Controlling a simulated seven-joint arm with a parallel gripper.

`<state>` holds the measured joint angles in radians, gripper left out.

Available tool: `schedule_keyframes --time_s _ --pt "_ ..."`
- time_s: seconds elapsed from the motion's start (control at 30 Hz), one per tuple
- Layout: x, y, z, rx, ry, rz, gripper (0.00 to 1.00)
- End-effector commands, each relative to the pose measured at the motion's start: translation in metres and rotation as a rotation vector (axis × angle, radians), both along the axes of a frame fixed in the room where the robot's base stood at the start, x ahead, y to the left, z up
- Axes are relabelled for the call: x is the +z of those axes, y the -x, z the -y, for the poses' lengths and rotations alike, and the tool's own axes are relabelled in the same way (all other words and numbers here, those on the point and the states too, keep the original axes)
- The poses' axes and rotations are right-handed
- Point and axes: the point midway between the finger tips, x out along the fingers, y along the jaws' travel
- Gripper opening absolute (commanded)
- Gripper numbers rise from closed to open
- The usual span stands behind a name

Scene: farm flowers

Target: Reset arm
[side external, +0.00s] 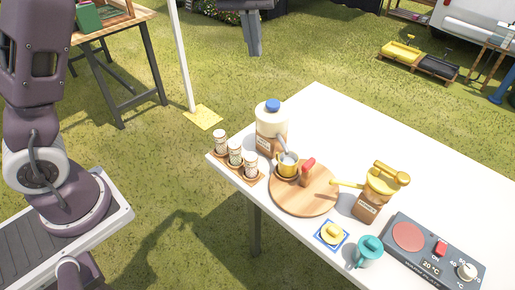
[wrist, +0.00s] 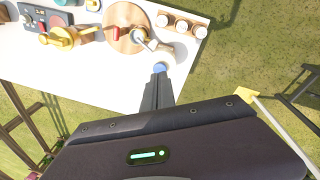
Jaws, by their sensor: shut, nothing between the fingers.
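My gripper (side external: 254,50) hangs in the air at the top of the side view, behind and above the white table (side external: 330,115). Its two dark fingers are together and hold nothing. In the wrist view the gripper (wrist: 158,78) points toward the table, its tips overlapping the picture near the blue cap of a cream jug (wrist: 164,54). In the side view the jug (side external: 271,125) stands upright on the table, well apart from the gripper.
A wooden rack of spice jars (side external: 236,158), a round board (side external: 305,202) with a yellow mug (side external: 287,165), a yellow-topped grinder (side external: 381,185), a teal cup (side external: 368,251) and a hot plate (side external: 432,250) crowd the table's front. Its back is clear. A white pole (side external: 182,55) stands behind.

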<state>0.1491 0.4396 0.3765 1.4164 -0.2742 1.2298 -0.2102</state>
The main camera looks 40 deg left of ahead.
Motion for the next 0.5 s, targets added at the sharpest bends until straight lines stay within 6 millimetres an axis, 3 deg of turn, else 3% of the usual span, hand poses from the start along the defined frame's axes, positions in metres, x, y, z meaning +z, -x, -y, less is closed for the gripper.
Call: schedule_keyframes --time_s 0.03,0.1,0.2,0.33,0.4,0.5 --pt "0.026 0.033 0.002 -0.03 0.021 0.049 0.0" --pt "0.049 0.081 0.006 -0.091 0.025 0.113 0.0" --pt "0.062 0.153 0.014 -0.197 -0.003 0.206 0.0" --pt "0.048 0.232 0.021 -0.327 -0.094 0.311 0.0" --pt "0.034 0.261 0.021 -0.378 -0.146 0.351 0.0" --pt "0.018 0.285 0.021 -0.424 -0.2 0.383 0.0"
